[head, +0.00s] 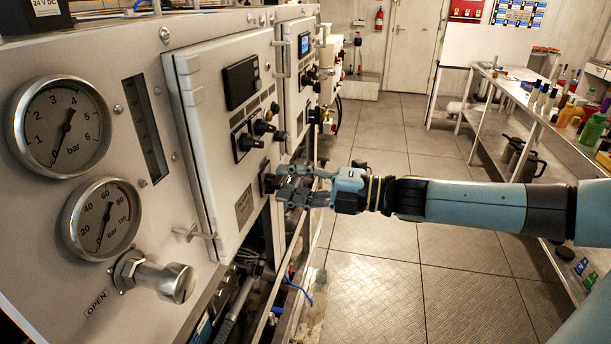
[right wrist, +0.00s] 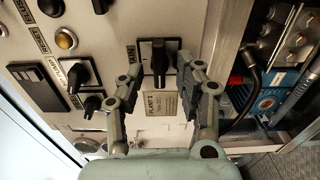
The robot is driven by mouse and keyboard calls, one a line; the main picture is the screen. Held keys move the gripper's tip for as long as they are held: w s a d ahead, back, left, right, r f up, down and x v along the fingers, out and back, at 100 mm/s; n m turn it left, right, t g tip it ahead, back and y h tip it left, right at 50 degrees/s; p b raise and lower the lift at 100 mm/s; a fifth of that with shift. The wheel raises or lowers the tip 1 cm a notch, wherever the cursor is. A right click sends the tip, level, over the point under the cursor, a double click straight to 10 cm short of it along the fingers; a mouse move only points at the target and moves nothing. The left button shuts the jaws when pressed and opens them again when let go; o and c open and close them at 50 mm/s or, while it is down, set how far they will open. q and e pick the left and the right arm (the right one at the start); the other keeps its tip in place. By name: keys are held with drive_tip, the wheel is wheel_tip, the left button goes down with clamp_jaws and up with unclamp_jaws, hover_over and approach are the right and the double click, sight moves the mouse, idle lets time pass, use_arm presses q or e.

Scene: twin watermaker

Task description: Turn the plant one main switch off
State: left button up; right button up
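The main switch (head: 267,183) is a black rotary knob on a dark plate, low on the white panel door (head: 215,130). In the right wrist view the knob (right wrist: 160,62) points along the picture's vertical, beside a "MAIN" label. A plant nameplate (right wrist: 161,104) is next to it; its number is too small to read surely. My right gripper (head: 283,190) reaches in from the right, in front of the switch. In the right wrist view the right gripper (right wrist: 162,75) is open, with one finger on each side of the knob; I cannot tell whether they touch it. My left gripper is not in view.
Other selector knobs (head: 246,142) sit above on the same door. A second panel (head: 297,75) stands beyond it. Pressure gauges (head: 62,128) and a metal valve knob (head: 165,281) are at left. Hoses run below the door. The tiled floor (head: 400,270) is clear; a bottle-laden bench (head: 535,115) is at right.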

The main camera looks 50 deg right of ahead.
drive_tip(key=v, duration=1.1)
drive_tip(key=shift+s+d, duration=0.2)
drive_tip(key=shift+s, duration=0.15)
